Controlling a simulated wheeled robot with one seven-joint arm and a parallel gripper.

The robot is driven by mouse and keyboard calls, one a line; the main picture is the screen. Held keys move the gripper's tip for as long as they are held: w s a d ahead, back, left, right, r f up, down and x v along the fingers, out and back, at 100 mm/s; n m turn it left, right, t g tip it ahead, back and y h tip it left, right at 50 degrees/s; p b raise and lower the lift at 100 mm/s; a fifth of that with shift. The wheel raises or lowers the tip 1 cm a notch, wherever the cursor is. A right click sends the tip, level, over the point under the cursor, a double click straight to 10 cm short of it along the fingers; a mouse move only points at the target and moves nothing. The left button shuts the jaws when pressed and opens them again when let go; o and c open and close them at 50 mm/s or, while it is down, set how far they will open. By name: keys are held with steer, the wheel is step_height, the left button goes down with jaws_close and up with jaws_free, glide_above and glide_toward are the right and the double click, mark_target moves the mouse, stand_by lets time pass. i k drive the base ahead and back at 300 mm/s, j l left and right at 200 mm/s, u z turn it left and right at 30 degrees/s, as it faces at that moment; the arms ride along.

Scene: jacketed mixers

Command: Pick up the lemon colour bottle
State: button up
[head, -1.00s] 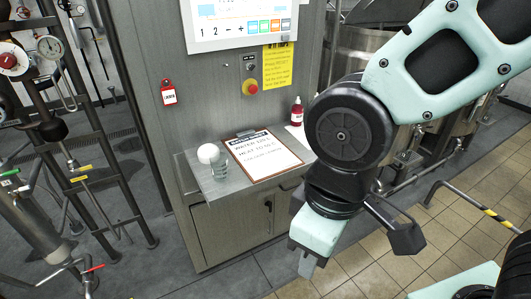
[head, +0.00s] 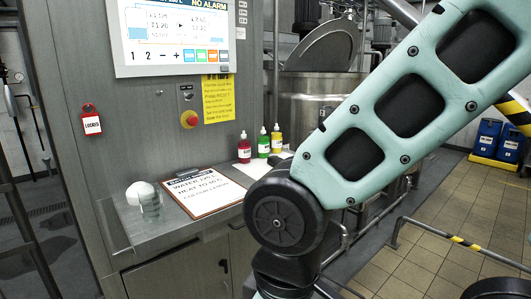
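The lemon colour bottle (head: 277,140) is a small yellow bottle with a white nozzle top and a dark label band. It stands upright at the right end of a row of small bottles, at the back right of the steel shelf on the control cabinet. A green bottle (head: 263,143) and a red bottle (head: 244,148) stand to its left. My arm crosses the right half of the head view, its wrist end in front of the shelf's right part. My gripper is below the frame and out of view.
A clipboard (head: 200,191) lies on the shelf (head: 118,226), with a white round object (head: 140,191) and a clear glass (head: 150,203) to its left. A screen (head: 172,36) and red stop button (head: 189,119) are above. A yellow-black striped rail (head: 465,241) stands at the right.

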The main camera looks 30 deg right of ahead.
mark_target(277, 135)
steer(key=i+l+u, duration=0.2)
steer(key=l, duration=0.6)
steer(key=l+u, duration=0.2)
steer(key=l, duration=0.65)
steer(key=i+l+u, duration=0.15)
steer(key=l, duration=0.7)
